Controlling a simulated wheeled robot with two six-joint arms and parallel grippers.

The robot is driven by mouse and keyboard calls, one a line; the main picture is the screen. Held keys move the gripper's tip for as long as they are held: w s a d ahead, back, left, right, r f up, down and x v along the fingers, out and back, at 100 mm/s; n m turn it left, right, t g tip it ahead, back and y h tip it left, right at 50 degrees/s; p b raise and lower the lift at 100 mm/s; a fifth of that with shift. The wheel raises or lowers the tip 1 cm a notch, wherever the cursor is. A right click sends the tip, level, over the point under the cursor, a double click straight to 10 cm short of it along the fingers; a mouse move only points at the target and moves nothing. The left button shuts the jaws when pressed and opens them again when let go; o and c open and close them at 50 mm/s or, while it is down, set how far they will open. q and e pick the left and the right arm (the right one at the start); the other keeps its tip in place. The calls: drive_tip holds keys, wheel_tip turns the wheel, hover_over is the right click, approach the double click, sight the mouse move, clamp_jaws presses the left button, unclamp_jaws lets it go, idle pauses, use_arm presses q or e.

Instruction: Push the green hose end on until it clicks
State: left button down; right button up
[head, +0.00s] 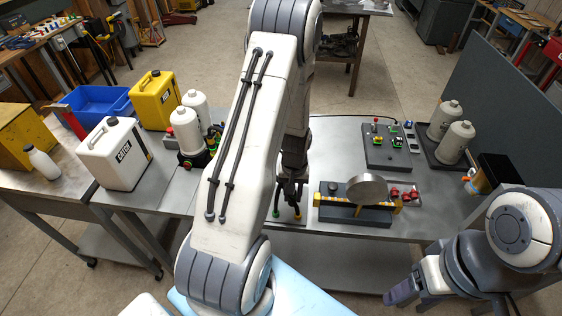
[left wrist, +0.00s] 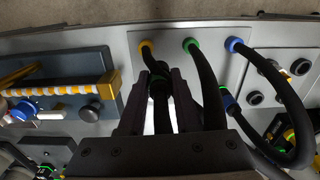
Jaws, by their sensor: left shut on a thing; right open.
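My left gripper (head: 290,190) points down over the table's front edge, partly behind my own arm. Another black hose (left wrist: 208,85) rises from a green fitting (left wrist: 190,44) just right of the fingers. A yellow fitting (left wrist: 146,44) lies beyond the fingertips. Whether the held end touches a port is hidden by the fingers. My right gripper (head: 402,291) is open and empty at the lower right, away from the hoses.
A blue fitting (left wrist: 233,44) carries a looping black hose (left wrist: 292,110) at the right. A grey block with a yellow-striped bar (head: 345,203) stands beside my left gripper. White bottles (head: 187,130) stand left of my arm. A grey connector board (head: 388,158) lies farther back.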

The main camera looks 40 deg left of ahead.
use_arm(q)
drive_tip(key=w+a+r+p, duration=0.1)
drive_tip(key=w+a+r, duration=0.25)
drive_tip(key=a, duration=0.45)
drive_tip(key=shift+w+f+b, duration=0.15)
drive_tip(key=shift+f+b, duration=1.65)
drive_tip(key=shift+f, duration=0.65)
drive_tip(key=shift+f, duration=0.25)
drive_tip(key=shift+f+b, duration=0.65)
drive_tip(key=shift+f, duration=0.05)
drive_tip(key=shift+f+b, duration=0.35)
drive_tip(key=shift+f, duration=0.1)
drive_tip(key=c, duration=0.5)
unclamp_jaws()
drive_tip(key=shift+m, duration=0.3)
